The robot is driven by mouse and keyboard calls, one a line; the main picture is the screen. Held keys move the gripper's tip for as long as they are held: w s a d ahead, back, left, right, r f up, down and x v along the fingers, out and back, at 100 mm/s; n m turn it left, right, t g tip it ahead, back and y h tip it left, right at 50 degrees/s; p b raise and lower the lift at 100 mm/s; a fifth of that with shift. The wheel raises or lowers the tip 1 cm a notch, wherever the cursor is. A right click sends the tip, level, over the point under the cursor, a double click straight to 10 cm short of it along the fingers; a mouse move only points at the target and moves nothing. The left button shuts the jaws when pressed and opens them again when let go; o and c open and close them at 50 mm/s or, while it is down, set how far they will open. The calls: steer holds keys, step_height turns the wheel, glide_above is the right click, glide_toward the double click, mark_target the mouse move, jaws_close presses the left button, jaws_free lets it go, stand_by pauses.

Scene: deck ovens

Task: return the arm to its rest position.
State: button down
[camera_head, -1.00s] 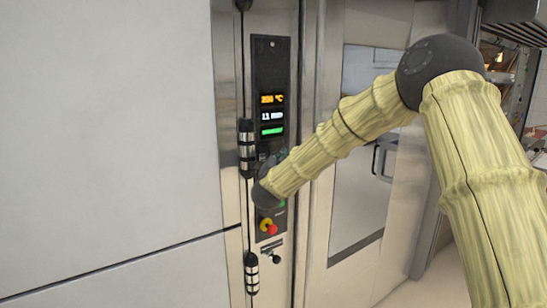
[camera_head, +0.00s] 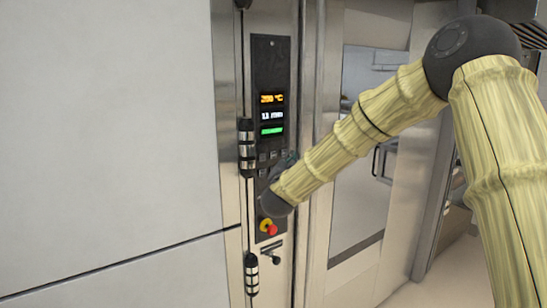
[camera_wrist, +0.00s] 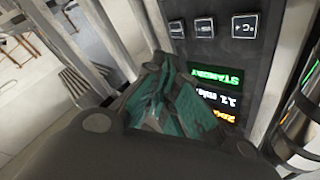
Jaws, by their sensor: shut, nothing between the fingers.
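My arm reaches in from the right in the head view, and its far end is in front of the oven's control panel (camera_head: 270,100). My gripper is mostly hidden behind the arm in the head view. In the wrist view my gripper (camera_wrist: 165,85) shows its dark fingers with teal pads closed together and empty. The panel shows there too, upside down, with a green display reading STANDBY (camera_wrist: 217,78) and several square buttons (camera_wrist: 205,28) beyond the fingertips. I cannot tell the exact gap between the fingers and the panel.
A red and yellow emergency knob (camera_head: 268,228) and a small lever (camera_head: 272,255) are low on the panel. Dark hinges (camera_head: 247,150) line the panel's left side. A steel door with a window (camera_head: 360,190) stands to the right. Open floor shows at the lower right.

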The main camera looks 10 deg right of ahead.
steer(key=s+a+f+n+g+y, duration=0.2)
steer(key=s+f, duration=0.2)
steer(key=f, duration=0.8)
steer(key=s+a+f+n+g+y, duration=0.1)
steer(key=s+a+f+n+y, duration=0.3)
steer(key=f, duration=0.8)
steer(key=s+f+n+g, duration=0.15)
steer(key=s+f, duration=0.35)
steer(key=f, duration=0.8)
steer(key=s+f+n+g+y, duration=0.2)
steer(key=s+f+g, duration=0.4)
steer(key=s+f, duration=1.05)
steer(key=s+f+n+g, duration=0.1)
steer(key=s+f+g, duration=0.2)
steer(key=s, duration=1.3)
steer(key=s+d+f+n+g, duration=0.1)
steer(key=s+f+g, duration=0.3)
steer(key=s, duration=1.1)
step_height(320, 180, down, 2)
steer(key=shift+s+f+b, duration=0.25)
steer(key=shift+s+b, duration=0.05)
steer(key=shift+s, duration=0.1)
